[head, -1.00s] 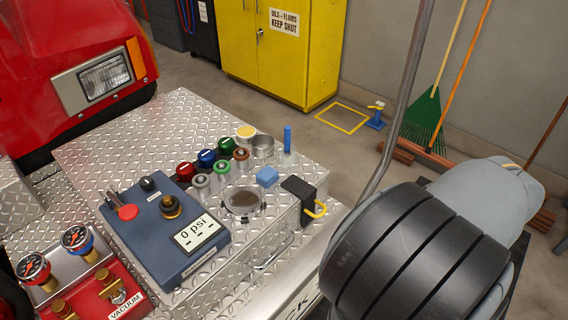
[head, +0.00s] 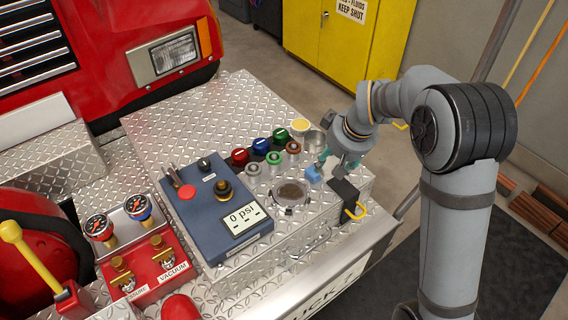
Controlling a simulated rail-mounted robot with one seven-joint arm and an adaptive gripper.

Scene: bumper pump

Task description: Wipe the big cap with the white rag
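The big cap appears to be the wide round metal-rimmed disc with a dirty brown face (head: 291,193), on the diamond-plate deck right of the blue gauge box. Nothing I can make out as a white rag shows. A small blue block (head: 313,174) lies just behind and right of the disc. My gripper (head: 334,167) points down beside the blue block, behind and right of the disc. Its teal fingertip pads are small and partly hidden, so I cannot tell whether it touches the block or how far its fingers are apart.
Several small coloured caps (head: 260,147) stand behind the disc, with a metal cup (head: 314,142) and a yellow-topped cap (head: 300,126). A black block with a yellow hook (head: 344,195) sits at the deck's right edge. The blue "0 psi" box (head: 213,207) is left. Bare deck (head: 190,130) lies behind.

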